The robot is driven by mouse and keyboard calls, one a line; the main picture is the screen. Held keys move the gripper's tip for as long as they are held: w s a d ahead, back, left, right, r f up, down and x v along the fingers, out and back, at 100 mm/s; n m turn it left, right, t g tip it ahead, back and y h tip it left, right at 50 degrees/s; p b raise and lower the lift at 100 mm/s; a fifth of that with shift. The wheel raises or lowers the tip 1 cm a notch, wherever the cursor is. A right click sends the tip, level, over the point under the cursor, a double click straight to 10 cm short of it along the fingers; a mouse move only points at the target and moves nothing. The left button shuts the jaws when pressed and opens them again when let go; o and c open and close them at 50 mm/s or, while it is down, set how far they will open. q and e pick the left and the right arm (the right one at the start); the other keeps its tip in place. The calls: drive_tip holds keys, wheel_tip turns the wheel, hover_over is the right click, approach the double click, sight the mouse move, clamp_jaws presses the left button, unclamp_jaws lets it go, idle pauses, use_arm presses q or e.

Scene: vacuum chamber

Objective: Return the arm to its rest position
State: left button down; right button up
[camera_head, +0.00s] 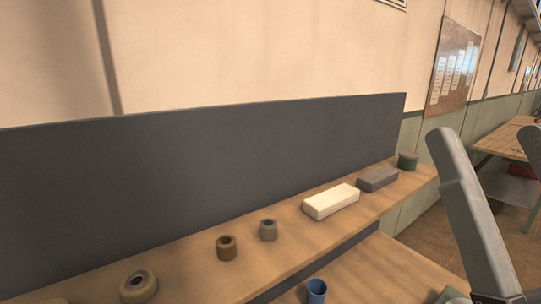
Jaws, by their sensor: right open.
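My right arm, a pale grey link, rises along the right side of the camera_head view, in front of the wooden shelf's right end. My right gripper (514,298) is at the bottom right corner, where only a small dark part shows and the frame edge cuts it off. It is open. I see nothing held in the part that shows. It is in front of the shelf and apart from the things on it. My left gripper is not in view.
The wooden shelf (205,280) carries a cream block (331,202), a grey block (377,179), a green-grey roll (407,161) and several ring-shaped pieces. A dark panel (200,185) stands behind. A blue cup (316,291) sits on the lower surface (375,265). A table (505,140) stands far right.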

wheel_tip(320, 180, up, 32)
drive_tip(key=p, duration=2.9)
drive_tip(key=shift+r+y, duration=0.2)
drive_tip(key=shift+y, duration=0.1)
drive_tip(key=shift+f, duration=0.1)
